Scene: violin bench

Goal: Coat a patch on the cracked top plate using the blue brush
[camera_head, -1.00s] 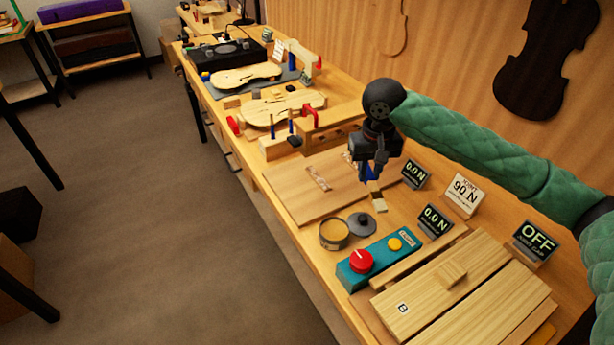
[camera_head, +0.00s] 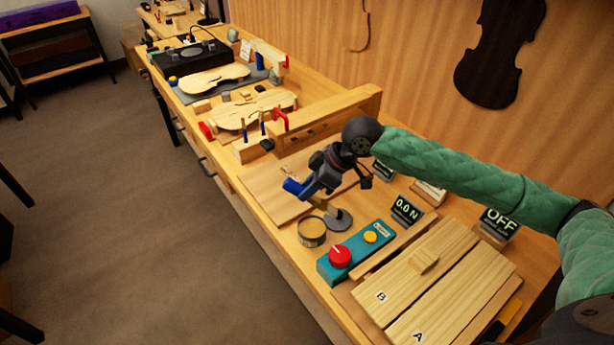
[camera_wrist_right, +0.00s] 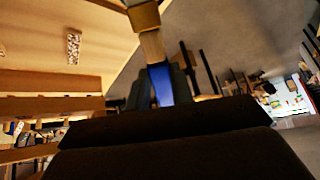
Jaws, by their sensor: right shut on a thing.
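My right gripper (camera_head: 308,193) is shut on the blue brush (camera_head: 293,187). In the right wrist view the blue handle (camera_wrist_right: 160,85) runs up to a wooden neck and a block-like end cut by the top edge. A light board (camera_head: 262,190) lies under the gripper, with a small pale strip on it (camera_wrist_right: 73,47). Violin-shaped plates (camera_head: 240,113) (camera_head: 205,83) lie farther back; I cannot make out the crack. My left gripper is out of view.
A teal box (camera_head: 360,250) with a red knob stands right of the tin. Wooden panels (camera_head: 450,260) fill the near right. A "0.0 N" display (camera_head: 405,209) stands behind the box. A wooden rail (camera_head: 340,110) and clamps stand beyond the board.

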